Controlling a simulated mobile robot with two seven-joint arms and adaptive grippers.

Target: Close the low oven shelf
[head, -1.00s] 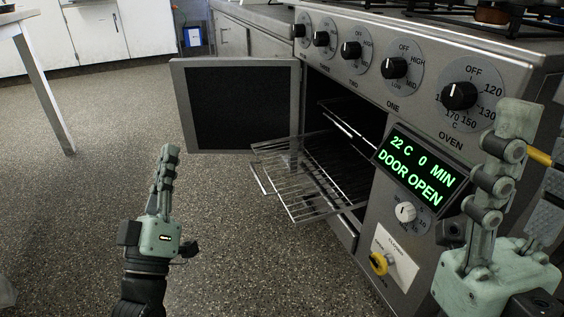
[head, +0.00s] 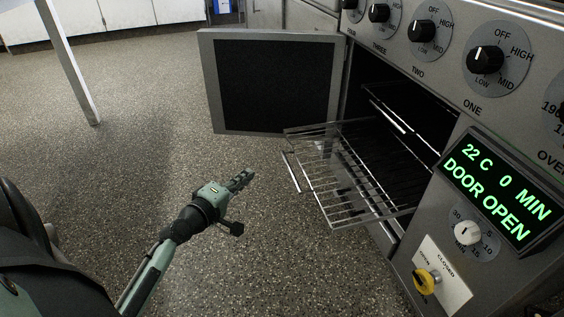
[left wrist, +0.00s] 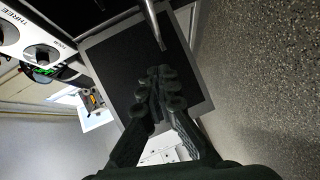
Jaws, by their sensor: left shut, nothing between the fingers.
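A wire oven shelf (head: 345,180) is pulled out of the oven (head: 405,130) and sticks out over the floor. A metal bar (head: 291,172) runs along its outer end. The oven door (head: 275,85) stands open to the left. My left gripper (head: 248,174) is shut and empty, left of the shelf's outer end and apart from it, pointing toward it. In the left wrist view the closed fingers (left wrist: 160,73) show before the dark door panel (left wrist: 122,70), with a metal bar (left wrist: 153,24) just beyond their tips. My right gripper is not in view.
The oven front carries knobs (head: 485,60), a lit display (head: 497,190) reading DOOR OPEN and a yellow switch (head: 425,281). A table leg (head: 72,70) stands at the far left. The speckled floor (head: 150,120) between is clear.

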